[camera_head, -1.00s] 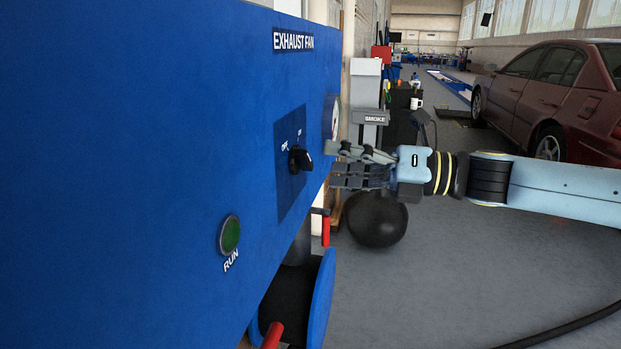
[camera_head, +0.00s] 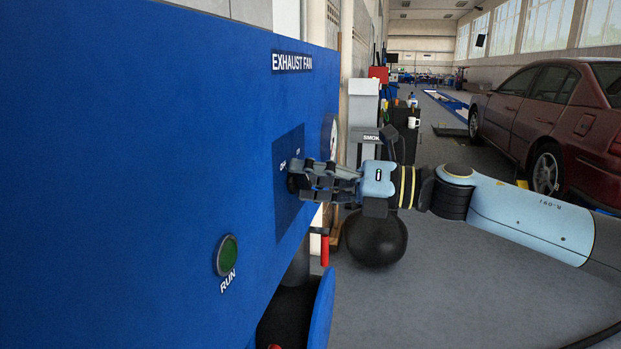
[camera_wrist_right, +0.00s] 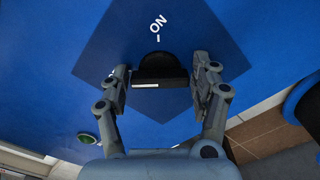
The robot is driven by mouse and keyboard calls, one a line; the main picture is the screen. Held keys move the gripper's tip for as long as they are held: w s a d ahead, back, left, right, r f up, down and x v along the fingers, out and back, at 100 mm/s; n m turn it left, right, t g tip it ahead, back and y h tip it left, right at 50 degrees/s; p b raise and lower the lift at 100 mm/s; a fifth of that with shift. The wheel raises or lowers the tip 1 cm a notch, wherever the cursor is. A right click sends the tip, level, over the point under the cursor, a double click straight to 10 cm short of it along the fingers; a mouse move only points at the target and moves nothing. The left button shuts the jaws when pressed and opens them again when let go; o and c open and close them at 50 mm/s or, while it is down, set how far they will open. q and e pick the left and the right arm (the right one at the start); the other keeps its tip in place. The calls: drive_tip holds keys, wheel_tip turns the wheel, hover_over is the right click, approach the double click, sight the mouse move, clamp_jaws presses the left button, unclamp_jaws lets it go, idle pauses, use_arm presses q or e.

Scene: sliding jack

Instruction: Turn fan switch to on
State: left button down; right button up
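The black fan switch knob (camera_wrist_right: 160,71) sits on a darker blue plate (camera_head: 288,212) under the EXHAUST FAN label (camera_head: 292,63). In the right wrist view its white mark is on the side near my gripper, away from the ON label (camera_wrist_right: 158,24). My right gripper (camera_wrist_right: 162,84) is open, with one finger on each side of the knob and visible gaps to it. In the head view the right gripper (camera_head: 302,181) is at the plate, and its fingers hide most of the knob. My left gripper is not in view.
A green RUN button (camera_head: 227,256) is lower on the blue panel (camera_head: 130,180), and shows in the wrist view too (camera_wrist_right: 87,138). A round gauge (camera_head: 329,138) is at the panel's right edge. A red car (camera_head: 550,110) stands to the right over open floor.

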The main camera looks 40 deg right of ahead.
drive_tip(key=c, duration=0.7)
drive_tip(key=m+p, duration=0.8)
drive_tip(key=m, duration=0.1)
drive_tip(key=shift+m, duration=0.3)
drive_tip(key=m+p, duration=0.5)
drive_tip(key=shift+f+m+p, duration=0.25)
drive_tip(key=shift+m+p, duration=0.8)
drive_tip(key=shift+m, duration=0.65)
